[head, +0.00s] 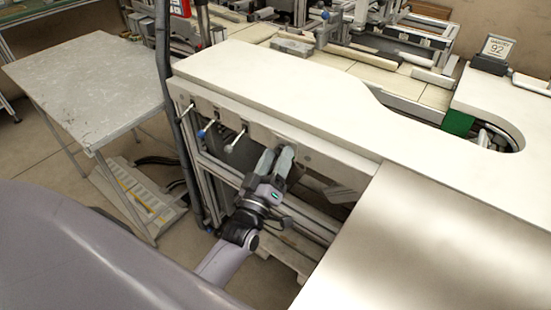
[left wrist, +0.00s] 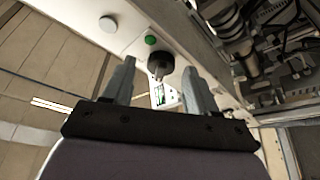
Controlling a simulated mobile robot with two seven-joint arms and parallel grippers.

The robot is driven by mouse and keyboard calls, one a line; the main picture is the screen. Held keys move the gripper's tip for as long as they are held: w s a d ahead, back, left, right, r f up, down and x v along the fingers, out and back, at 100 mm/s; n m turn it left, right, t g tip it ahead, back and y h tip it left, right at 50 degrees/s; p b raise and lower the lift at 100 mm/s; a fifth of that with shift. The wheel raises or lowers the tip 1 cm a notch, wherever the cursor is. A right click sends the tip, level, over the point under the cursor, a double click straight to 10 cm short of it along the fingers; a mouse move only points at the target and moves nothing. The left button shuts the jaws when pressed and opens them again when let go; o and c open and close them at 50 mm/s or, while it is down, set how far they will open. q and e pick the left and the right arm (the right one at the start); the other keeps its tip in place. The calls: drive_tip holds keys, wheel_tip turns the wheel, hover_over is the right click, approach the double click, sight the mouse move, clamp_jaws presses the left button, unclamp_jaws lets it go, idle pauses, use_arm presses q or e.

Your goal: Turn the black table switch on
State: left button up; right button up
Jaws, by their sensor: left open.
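The black table switch (left wrist: 160,66) is a dark rotary knob on the pale side panel of the table. It shows in the left wrist view between my two fingertips, just beyond them. My left gripper (head: 277,155) is open at the front panel under the white table edge, and its fingers also show in the left wrist view (left wrist: 159,72). The fingers stand on either side of the knob; I cannot tell whether they touch it. In the head view the switch is hidden behind the gripper. My right gripper is not in view.
A green button (left wrist: 151,40) and a white round button (left wrist: 107,24) sit on the panel beside the switch. Levers (head: 235,140) stick out of the panel left of my gripper. The white tabletop (head: 270,80) overhangs it. A grey side table (head: 85,85) stands at the left.

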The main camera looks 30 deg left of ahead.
use_arm(q)
drive_tip(key=c, duration=1)
drive_tip(key=shift+c, duration=0.2)
